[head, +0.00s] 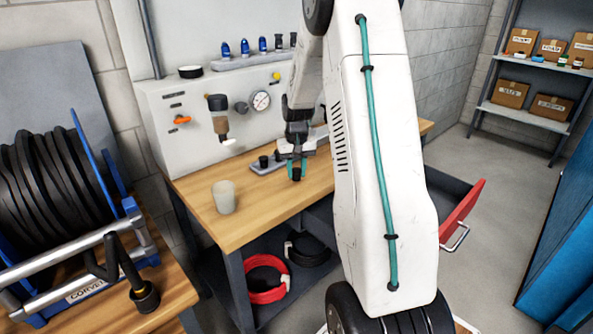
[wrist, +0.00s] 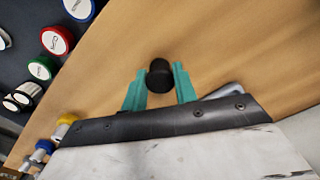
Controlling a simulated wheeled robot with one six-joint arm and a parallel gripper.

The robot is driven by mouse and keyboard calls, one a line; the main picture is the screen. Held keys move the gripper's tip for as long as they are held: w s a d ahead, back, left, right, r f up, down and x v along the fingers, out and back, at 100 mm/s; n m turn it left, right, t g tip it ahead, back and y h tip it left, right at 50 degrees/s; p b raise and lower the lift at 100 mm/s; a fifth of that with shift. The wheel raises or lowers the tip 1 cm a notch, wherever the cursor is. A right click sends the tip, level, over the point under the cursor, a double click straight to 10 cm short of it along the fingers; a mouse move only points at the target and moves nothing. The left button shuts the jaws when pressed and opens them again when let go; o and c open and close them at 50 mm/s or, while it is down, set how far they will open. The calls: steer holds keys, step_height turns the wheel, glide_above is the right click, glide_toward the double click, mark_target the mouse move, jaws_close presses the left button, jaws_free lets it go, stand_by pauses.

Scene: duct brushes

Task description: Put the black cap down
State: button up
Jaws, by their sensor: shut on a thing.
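The black cap (head: 296,174) is held between the teal fingers of my gripper (head: 297,165), over the wooden workbench (head: 257,218). In the wrist view the dark round cap (wrist: 160,78) sits between the two teal fingertips (wrist: 160,69), with bare wood around it. My gripper is shut on it. I cannot tell whether the cap's underside touches the bench top.
A pale cup (head: 224,197) stands on the bench to the left. A gauge panel (head: 185,145) backs the bench. The wrist view shows coloured round tops, including a red one (wrist: 57,41), at left.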

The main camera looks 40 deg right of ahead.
mark_target(297, 169)
steer(key=shift+f, duration=0.2)
steer(key=o, duration=0.9)
steer(key=shift+o, duration=0.2)
step_height(297, 169, up, 11)
steer(key=s+a+r+n, duration=0.1)
steer(key=s+a+r, duration=0.3)
steer(key=a+r, duration=0.55)
steer(key=s+a+r+n+t, duration=0.1)
steer(key=s+a+r+n, duration=0.15)
steer(key=s+a, duration=1.3)
steer(key=s+a+f+n, duration=0.2)
steer(key=s+a, duration=0.4)
steer(key=s, duration=0.3)
steer(key=shift+f, duration=0.55)
